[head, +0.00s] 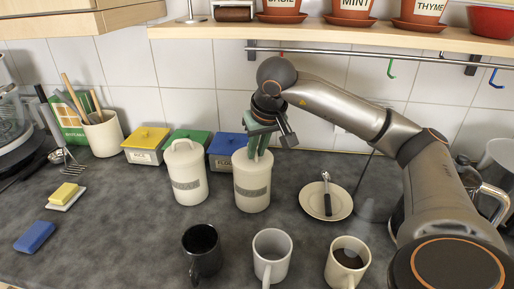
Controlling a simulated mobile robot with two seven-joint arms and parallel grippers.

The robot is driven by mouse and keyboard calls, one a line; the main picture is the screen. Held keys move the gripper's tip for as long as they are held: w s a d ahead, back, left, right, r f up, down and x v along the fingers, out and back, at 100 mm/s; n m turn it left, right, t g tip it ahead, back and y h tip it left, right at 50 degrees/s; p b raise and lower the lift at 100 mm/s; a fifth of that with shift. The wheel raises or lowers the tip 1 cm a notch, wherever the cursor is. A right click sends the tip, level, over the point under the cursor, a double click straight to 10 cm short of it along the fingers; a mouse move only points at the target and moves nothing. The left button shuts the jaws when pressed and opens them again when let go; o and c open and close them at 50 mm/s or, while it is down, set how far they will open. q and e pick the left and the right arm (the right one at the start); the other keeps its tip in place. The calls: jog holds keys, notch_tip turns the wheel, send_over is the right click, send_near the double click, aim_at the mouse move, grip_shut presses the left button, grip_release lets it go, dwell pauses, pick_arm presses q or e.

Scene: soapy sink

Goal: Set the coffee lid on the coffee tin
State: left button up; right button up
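Two white tins with grey label bands stand mid-counter in the head view; their label text is too small to read. The right tin (252,192) stands upright under my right gripper (259,153). The gripper points down, its greenish fingers close together at the tin's top. The fingers hide much of that top, so I cannot tell whether a lid sits there or is held. My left gripper is not in view.
A black mug (202,257), a white mug (271,260) and a mug with dark contents (346,262) stand in front. A saucer with a spoon (339,204) lies right of the tins. Yellow (147,144), green and blue boxes stand behind. The left counter has free room.

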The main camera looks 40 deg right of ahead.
jog(key=o, duration=0.5)
jog(key=shift+c, duration=0.2)
jog(key=p+v, duration=0.2)
jog(key=v, duration=1)
jog(key=shift+r, duration=0.25)
jog(key=shift+s, duration=0.15)
